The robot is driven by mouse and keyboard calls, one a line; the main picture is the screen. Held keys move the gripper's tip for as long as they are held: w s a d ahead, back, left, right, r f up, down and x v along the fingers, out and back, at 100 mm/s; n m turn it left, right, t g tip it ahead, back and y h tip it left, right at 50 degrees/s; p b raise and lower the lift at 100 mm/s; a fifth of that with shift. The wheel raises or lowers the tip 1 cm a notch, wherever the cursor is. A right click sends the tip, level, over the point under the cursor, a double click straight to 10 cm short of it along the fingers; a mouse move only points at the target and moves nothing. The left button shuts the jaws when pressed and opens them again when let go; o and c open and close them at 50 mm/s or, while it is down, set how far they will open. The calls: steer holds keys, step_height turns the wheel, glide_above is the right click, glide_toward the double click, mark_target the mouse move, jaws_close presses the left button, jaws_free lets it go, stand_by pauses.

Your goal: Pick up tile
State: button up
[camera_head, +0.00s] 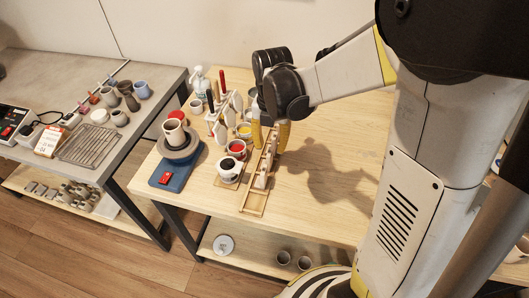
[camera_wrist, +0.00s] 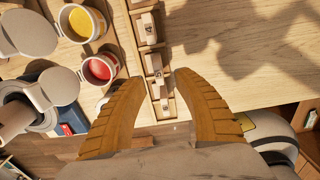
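Several small pale tiles with dark marks stand in a row in a narrow wooden rack (camera_head: 252,207). In the wrist view the rack (camera_wrist: 130,43) runs up from between my fingers, with a tile (camera_wrist: 147,28) farther up and another tile (camera_wrist: 153,64) nearer. More tiles, one of them low in the row (camera_wrist: 165,104), lie between my fingertips in the picture. My gripper (camera_head: 270,134) is above the far part of the rack. In the wrist view my gripper (camera_wrist: 160,78) has its two ribbed yellow fingers spread, with nothing held. I cannot tell its exact height above the tiles.
Left of the rack are a white mug (camera_head: 227,173), a cup with red glaze (camera_wrist: 100,68) and a cup with yellow glaze (camera_wrist: 82,22). A pottery wheel with a cup (camera_head: 174,133) stands farther left. The table's right side (camera_head: 345,140) is clear.

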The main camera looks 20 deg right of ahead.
mark_target(269, 162)
step_height(269, 162, down, 8)
steer(key=b, duration=0.3)
steer(key=shift+a, duration=0.1)
jaws_close()
